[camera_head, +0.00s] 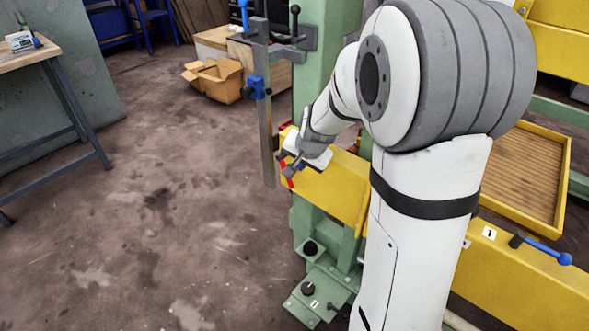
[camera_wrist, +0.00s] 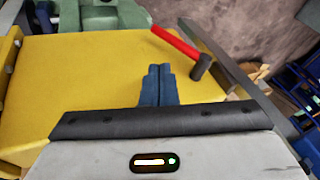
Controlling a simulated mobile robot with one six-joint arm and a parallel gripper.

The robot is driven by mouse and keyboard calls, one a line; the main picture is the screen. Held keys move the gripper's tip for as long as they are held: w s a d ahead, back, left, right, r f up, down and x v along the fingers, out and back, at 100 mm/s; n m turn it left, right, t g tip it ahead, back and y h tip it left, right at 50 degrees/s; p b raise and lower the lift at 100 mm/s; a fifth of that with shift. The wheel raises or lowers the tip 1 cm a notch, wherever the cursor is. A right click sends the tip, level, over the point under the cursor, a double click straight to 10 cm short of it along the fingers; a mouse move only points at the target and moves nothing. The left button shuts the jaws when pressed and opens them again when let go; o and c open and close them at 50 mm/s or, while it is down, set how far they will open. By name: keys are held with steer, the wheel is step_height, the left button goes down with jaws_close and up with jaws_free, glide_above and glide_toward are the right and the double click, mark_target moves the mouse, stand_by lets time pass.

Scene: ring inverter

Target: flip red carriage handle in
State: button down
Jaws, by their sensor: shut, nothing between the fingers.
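In the head view the red handle (camera_head: 288,174) shows in part beside my gripper, at the left end of the yellow beam. My gripper (camera_wrist: 158,70) is shut with its fingertips together and nothing between them, over the yellow plate. In the wrist view the handle lies ahead and to the right of the fingertips, apart from them. In the head view my gripper (camera_head: 287,165) partly hides the handle.
A grey vertical bar (camera_head: 265,120) with a blue clamp (camera_head: 255,87) stands close to my gripper's left. A green column (camera_head: 325,60) rises behind. A blue-handled lever (camera_head: 548,252) sits on the yellow beam (camera_head: 520,285) at right. The floor at left is clear, with a table (camera_head: 30,58) beyond.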

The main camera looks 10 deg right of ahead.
steer(key=b+x, duration=0.2)
steer(key=x, duration=0.7)
